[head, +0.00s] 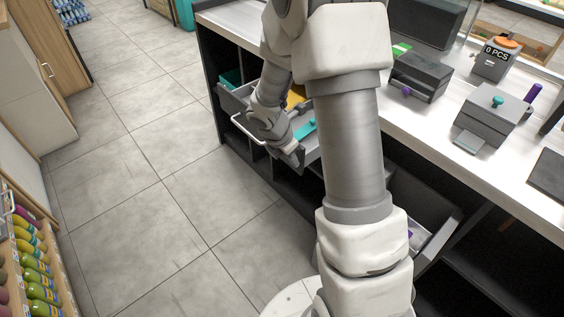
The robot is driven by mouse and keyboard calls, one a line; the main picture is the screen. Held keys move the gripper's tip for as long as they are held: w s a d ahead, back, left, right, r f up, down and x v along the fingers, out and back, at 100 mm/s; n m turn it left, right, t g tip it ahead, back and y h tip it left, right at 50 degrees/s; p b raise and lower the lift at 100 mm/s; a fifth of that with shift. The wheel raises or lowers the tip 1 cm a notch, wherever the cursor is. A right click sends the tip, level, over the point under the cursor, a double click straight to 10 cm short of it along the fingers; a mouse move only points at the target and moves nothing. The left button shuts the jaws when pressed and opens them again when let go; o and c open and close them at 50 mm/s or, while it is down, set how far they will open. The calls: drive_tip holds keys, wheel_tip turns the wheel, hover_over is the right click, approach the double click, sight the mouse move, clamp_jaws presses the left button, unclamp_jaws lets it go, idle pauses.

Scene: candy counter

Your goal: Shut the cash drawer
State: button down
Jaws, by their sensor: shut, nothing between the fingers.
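A grey drawer (234,103) stands pulled out from the front of the counter, left of my arm. It has a pale bar handle (241,129) and holds a yellow thing (296,96) and a teal thing (305,130). My gripper (292,156) points down at the drawer's front, its jaws shut and empty. I cannot tell whether it touches the drawer. My arm hides the drawer's right part. A second grey compartment (432,222) stands out from the counter at lower right, partly behind my arm. No label shows which one is the cash drawer.
A bottle shelf (40,270) stands at lower left. The tiled floor between is clear.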

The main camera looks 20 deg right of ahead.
drive_tip(key=w+d+p, duration=0.2)
drive_tip(key=d+p, duration=0.1)
drive_tip(key=d, duration=0.3)
drive_tip(key=w+d+p, duration=0.2)
drive_tip(key=d+p, duration=0.1)
drive_tip(key=d, duration=0.3)
drive_tip(key=w+d+p, duration=0.3)
drive_tip(key=d, duration=0.4)
drive_tip(key=shift+r+p, duration=0.15)
drive_tip(key=shift+p, duration=0.25)
drive_tip(key=shift+w+d, duration=0.1)
drive_tip(key=shift+d, duration=0.4)
drive_tip(key=shift+a, duration=0.1)
